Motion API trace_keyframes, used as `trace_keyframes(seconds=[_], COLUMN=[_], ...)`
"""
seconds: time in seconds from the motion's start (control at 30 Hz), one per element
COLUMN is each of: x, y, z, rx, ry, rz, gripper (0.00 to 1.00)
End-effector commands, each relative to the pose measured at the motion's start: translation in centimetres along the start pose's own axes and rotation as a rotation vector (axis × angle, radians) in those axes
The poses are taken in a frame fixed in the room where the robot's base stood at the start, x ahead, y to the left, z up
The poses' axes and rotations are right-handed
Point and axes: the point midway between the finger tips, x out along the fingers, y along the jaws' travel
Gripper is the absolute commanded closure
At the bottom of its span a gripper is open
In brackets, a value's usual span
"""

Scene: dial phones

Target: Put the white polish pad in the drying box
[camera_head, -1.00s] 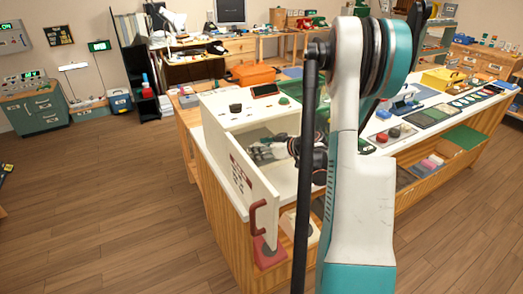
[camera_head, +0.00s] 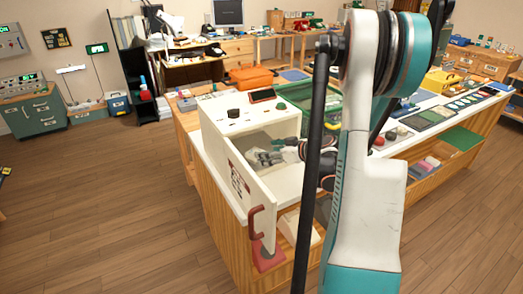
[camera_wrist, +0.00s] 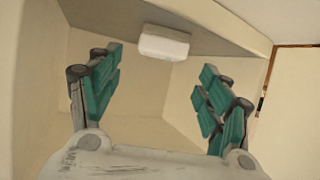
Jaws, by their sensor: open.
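The white polish pad (camera_wrist: 163,42) is a small rounded white block inside a cream-walled space in the wrist view. It lies beyond my fingertips, between their lines, and neither finger touches it. The drying box (camera_head: 222,112) appears to be the cream box on the counter, with its labelled front panel (camera_head: 238,185) and red handle (camera_head: 255,222) standing open toward the camera. My gripper (camera_head: 264,158) reaches into the opening from the right. Its green-padded fingers are wide apart and empty in the wrist view (camera_wrist: 158,72). The pad cannot be made out in the head view.
A dark knob and a red-framed display (camera_head: 262,95) sit on the box's top. A green tray (camera_head: 325,112) is behind my arm. A red object (camera_head: 268,257) is below the handle. Wooden floor (camera_head: 100,210) is clear at left. My arm hides part of the counter.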

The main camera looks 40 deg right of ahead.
Motion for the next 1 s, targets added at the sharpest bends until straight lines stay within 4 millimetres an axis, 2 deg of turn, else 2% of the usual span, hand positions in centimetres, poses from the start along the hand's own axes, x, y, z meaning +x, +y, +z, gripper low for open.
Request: trace_keyframes(seconds=[0.03, 0.2, 0.4, 1.0], x=[-1.3, -4.4, -6.3, -6.7], y=[0.1, 0.1, 0.0, 0.0], z=[-0.3, -0.2, -0.1, 0.0], rx=[0.002, 0.002, 0.000, 0.000], ry=[0.000, 0.001, 0.001, 0.001], rz=[0.003, 0.002, 0.000, 0.000], gripper=[0.29, 0.29, 0.29, 0.29])
